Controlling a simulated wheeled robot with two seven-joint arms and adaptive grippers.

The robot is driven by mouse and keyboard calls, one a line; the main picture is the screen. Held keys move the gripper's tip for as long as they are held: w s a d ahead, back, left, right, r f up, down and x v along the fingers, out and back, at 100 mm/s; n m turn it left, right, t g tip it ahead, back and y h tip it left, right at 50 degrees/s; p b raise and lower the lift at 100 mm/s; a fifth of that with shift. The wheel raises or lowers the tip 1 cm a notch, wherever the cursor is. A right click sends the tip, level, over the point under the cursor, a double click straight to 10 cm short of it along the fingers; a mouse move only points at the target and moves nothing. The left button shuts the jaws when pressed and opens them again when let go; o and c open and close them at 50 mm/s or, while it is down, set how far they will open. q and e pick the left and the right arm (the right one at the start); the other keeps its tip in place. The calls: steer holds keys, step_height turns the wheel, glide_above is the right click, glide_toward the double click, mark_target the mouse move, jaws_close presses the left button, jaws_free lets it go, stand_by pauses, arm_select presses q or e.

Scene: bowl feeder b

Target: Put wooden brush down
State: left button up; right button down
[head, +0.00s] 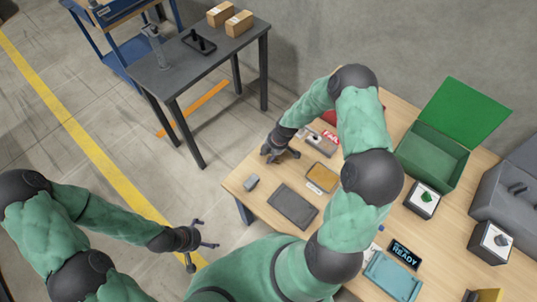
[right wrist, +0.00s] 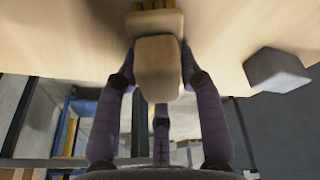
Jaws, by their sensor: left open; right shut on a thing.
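The wooden brush (right wrist: 157,65) is between the fingers of my right gripper (right wrist: 157,85) in the right wrist view. Its pale handle points toward the palm, and its yellow bristles lie toward the wooden tabletop (right wrist: 60,35). I cannot tell whether the bristles touch the table. In the head view my right gripper (head: 278,153) is over the table's left edge, and the brush is not clearly visible there. My left gripper (head: 206,246) is open and empty, away from the table above the floor.
A small grey block (head: 251,183) lies near the table's left corner. A dark grey flat mat (head: 293,206) and a tray with a yellow-brown inside (head: 322,177) are close by. A green open box (head: 432,155) stands farther right. Bare wood lies around the grey block.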

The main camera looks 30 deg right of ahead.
steer(key=shift+s+f, duration=0.1)
steer(key=shift+f, duration=0.2)
steer(key=c, duration=1)
jaws_free()
steer(key=shift+a, duration=0.1)
steer(key=shift+c, duration=0.2)
steer(key=shift+o, duration=1.3)
steer(key=shift+f, duration=0.15)
steer(key=shift+s, duration=0.1)
steer(key=shift+r+p, duration=0.3)
steer(key=shift+r, duration=0.1)
steer(key=p+v, duration=0.1)
steer(key=v, duration=0.3)
steer(key=p+v, duration=0.1)
steer(key=v, duration=0.3)
steer(key=p+v, duration=0.2)
steer(key=v, duration=0.2)
steer(key=shift+w+r, duration=0.15)
steer(key=shift+w, duration=0.1)
steer(key=shift+s, duration=0.1)
